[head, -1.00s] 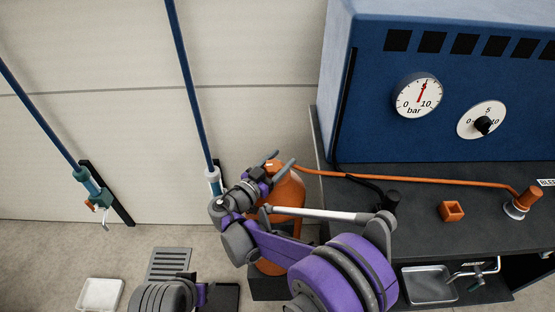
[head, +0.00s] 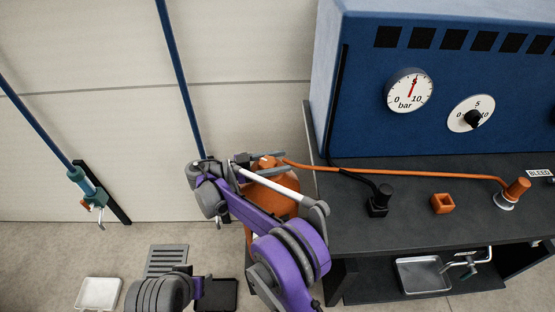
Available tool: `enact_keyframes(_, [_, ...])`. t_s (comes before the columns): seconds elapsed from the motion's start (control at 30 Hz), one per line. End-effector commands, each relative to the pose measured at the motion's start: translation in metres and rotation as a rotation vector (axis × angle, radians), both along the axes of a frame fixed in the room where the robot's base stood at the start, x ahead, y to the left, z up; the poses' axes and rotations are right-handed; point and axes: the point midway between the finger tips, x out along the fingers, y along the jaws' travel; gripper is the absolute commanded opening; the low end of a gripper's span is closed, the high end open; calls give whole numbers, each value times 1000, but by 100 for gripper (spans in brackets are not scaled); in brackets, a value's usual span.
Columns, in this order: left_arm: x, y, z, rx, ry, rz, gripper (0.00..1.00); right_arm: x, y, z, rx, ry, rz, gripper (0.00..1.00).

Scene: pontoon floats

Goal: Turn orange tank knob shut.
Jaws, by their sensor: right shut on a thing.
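The orange tank (head: 278,198) stands beside the left end of the dark bench, partly hidden behind my right arm. Its orange knob (head: 266,162) is at the top, and an orange hose runs from there to the right. My right gripper (head: 270,161) is at the tank's top with its grey fingers on either side of the knob, shut on it.
The dark bench (head: 410,212) carries an orange hose (head: 400,174), a black fitting (head: 379,199) and an orange square block (head: 442,203). A blue cabinet (head: 350,120) with two dials stands behind. A metal tray (head: 422,275) sits below. Blue pipes run along the left wall.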

Motion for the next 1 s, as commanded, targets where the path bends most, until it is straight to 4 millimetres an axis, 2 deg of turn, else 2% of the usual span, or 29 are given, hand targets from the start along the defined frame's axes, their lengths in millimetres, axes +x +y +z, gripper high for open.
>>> enact_keyframes(0.53, [0, 0, 1, 0, 0, 0, 50, -1, 0, 0, 0, 0, -26, 6])
enact_keyframes(0.57, [0, 0, 1, 0, 0, 0, 50, -1, 0, 0, 0, 0, -25, 65])
enact_keyframes(0.6, [0, 0, 1, 0, 0, 0, 50, -1, 0, 0, 0, 0, -25, 72])
enact_keyframes(0.7, [0, 0, 1, 0, 0, 0, 50, -1, 0, 0, 0, 0, -25, 90])
enact_keyframes(1.0, [0, 0, 1, 0, 0, 0, 50, -1, 0, 0, 0, 0, -24, 91])
